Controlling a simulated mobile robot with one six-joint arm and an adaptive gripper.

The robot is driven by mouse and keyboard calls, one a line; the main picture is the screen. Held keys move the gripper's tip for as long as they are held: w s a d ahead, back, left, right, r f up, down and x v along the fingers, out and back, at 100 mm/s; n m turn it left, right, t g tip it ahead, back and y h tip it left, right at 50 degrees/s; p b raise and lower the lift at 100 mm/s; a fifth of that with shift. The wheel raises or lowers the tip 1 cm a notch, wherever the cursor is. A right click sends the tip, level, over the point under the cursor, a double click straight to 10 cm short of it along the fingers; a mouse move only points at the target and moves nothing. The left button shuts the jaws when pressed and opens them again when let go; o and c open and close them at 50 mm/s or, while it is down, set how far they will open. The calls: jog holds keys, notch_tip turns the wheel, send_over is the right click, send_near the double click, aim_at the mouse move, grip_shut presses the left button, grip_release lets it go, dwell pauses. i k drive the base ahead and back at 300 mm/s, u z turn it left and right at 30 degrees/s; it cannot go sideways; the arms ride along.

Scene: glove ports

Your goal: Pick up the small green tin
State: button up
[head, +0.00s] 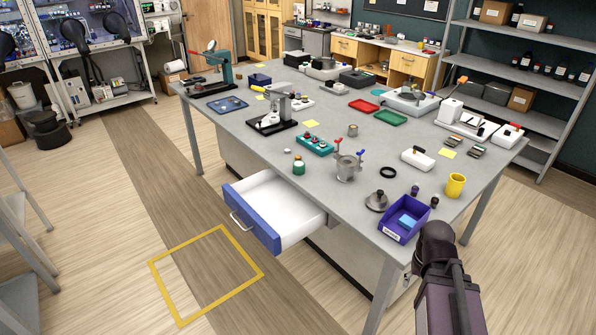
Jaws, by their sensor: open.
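A small green tin (299,168) with a paler top stands upright on the grey worktable (240,125), close to its front edge and just above the open drawer. It stands alone, with a small pale round piece a little to its left and a grey metal vessel to its right. Part of my arm shows at the lower right, beyond the table's near right corner. My gripper is not in view, so I cannot see its fingers or where it is relative to the tin.
A white drawer (272,205) with a blue front stands open below the tin. The metal vessel (348,168) with red and blue handles is right of the tin. A teal block (315,145) lies behind it. A purple bin (404,222) and yellow cup (455,186) stand near the right corner.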

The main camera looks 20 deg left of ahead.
aim_at(299, 166)
jog(key=k, duration=1.3)
jog(key=z, duration=0.4)
jog(key=i, duration=1.7)
jog(key=u, duration=0.85)
jog(key=i, duration=0.9)
jog(key=u, duration=0.2)
